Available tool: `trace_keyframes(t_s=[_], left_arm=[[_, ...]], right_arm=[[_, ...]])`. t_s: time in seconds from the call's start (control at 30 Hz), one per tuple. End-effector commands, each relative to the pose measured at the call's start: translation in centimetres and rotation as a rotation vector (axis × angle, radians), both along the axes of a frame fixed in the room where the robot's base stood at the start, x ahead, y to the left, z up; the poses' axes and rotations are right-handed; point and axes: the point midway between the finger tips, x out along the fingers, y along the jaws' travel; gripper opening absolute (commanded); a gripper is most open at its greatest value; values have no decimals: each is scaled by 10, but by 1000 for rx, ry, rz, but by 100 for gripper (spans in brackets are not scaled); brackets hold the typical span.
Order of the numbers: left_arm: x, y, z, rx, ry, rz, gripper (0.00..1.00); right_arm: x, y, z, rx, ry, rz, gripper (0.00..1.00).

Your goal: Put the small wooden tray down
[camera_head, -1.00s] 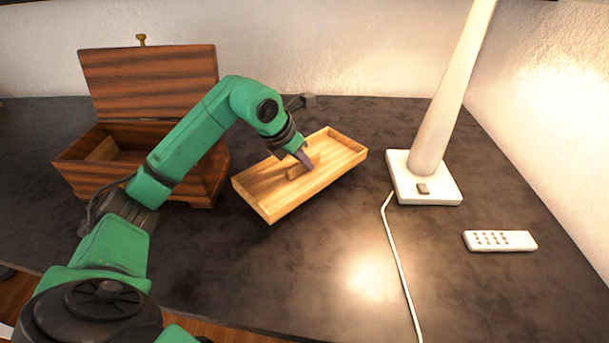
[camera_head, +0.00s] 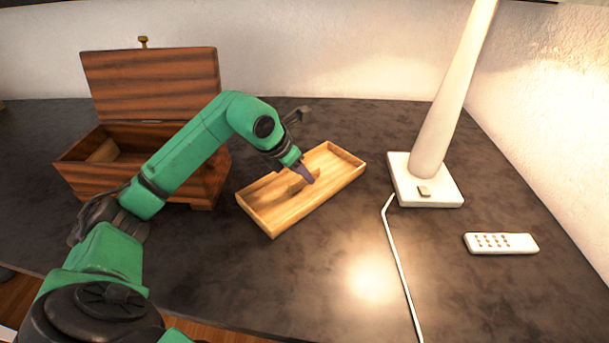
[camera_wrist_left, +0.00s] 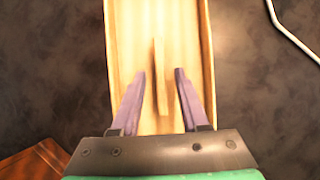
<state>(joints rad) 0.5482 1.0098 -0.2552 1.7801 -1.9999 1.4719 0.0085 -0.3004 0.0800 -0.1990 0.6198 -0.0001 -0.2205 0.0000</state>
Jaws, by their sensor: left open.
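The small wooden tray (camera_head: 275,219) is light wood with low walls and a raised bar, its handle (camera_head: 297,184), in the middle. It lies on the dark table between the chest and the lamp. My left gripper (camera_head: 308,172) is over the tray at the handle. In the left wrist view, the tray (camera_wrist_left: 206,60) runs up the picture, and the two purple fingers of my left gripper (camera_wrist_left: 162,85) stand apart, one on each side of the handle (camera_wrist_left: 160,75), with gaps. My right gripper is not in view.
An open dark wooden chest (camera_head: 85,178) stands left of the tray, partly behind my left arm. A white lamp (camera_head: 432,135) with a cord (camera_head: 398,262) stands to the right. A white remote (camera_head: 500,243) lies front right. The table's front middle (camera_head: 270,290) is clear.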

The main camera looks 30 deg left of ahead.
Motion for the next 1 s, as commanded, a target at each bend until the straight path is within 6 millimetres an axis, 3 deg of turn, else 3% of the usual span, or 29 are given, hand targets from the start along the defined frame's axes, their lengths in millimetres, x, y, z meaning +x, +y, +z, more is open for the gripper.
trace_keyframes(t_s=[0.2, 0.4, 0.9, 1.0], left_arm=[[-28, 11, 52, 4, -4, 1, 45], [-44, 16, 82, 2, -2, 0, 45], [-46, 16, 85, 0, 0, -1, 45], [-46, 16, 97, 0, -1, -1, 45]], right_arm=[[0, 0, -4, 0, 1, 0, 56], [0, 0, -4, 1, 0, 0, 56], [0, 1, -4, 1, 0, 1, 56], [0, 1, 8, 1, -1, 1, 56]])
